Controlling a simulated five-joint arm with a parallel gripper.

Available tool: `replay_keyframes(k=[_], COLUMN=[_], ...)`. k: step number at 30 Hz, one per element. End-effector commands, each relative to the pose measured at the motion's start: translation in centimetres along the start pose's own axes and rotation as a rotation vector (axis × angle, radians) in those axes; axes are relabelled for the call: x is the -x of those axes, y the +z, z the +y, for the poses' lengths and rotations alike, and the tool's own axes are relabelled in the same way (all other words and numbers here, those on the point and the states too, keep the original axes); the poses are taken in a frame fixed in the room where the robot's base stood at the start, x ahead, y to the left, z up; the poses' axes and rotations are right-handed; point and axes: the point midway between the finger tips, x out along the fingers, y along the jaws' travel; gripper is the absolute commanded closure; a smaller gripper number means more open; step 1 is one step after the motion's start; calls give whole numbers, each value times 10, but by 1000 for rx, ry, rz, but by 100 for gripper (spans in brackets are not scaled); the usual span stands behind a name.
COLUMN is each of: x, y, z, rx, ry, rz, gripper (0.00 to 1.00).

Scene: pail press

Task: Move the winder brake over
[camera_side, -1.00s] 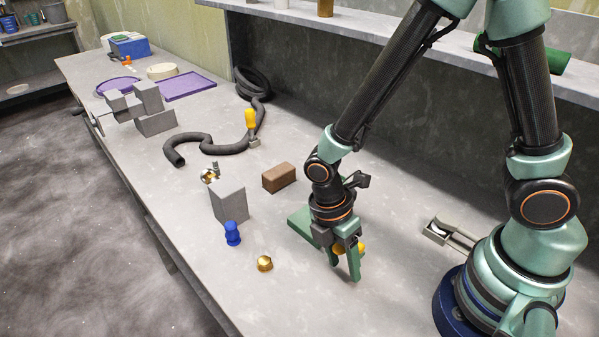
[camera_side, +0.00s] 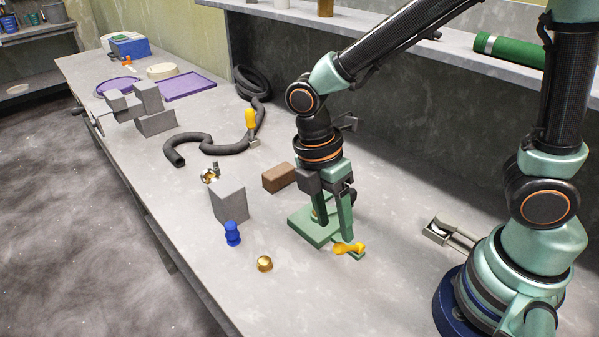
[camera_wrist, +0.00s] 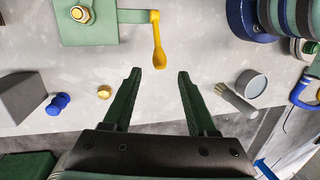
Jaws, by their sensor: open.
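The winder brake is a green base plate (camera_side: 312,232) with a yellow lever (camera_side: 348,248) at its near right side. In the wrist view the plate (camera_wrist: 90,28) carries a brass nut at upper left. There the yellow lever (camera_wrist: 158,40) points down toward the jaws. My gripper (camera_side: 334,230) is open and points down over the plate, just behind the lever in the side view. It hides part of the plate. In the wrist view the fingertips of my gripper (camera_wrist: 160,73) are spread, and the lever's end lies between or just beyond them. Nothing shows held.
A grey block (camera_side: 229,203), blue peg-like piece (camera_side: 232,234) and brass cap (camera_side: 265,263) stand left of the plate. A brown block (camera_side: 279,177) sits behind. A brush (camera_wrist: 235,100) and grey round piece (camera_wrist: 252,83) lie right in the wrist view. The near bench is clear.

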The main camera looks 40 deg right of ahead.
Motion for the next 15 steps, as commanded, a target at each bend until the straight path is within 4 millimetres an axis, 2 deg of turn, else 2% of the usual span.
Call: replay_keyframes(k=[4,14,15], x=[13,16,16], y=[0,0,0], z=[0,0,0], rx=[0,0,-1], ry=[2,-1,-1], rz=[1,0,0], gripper=[42,42,57])
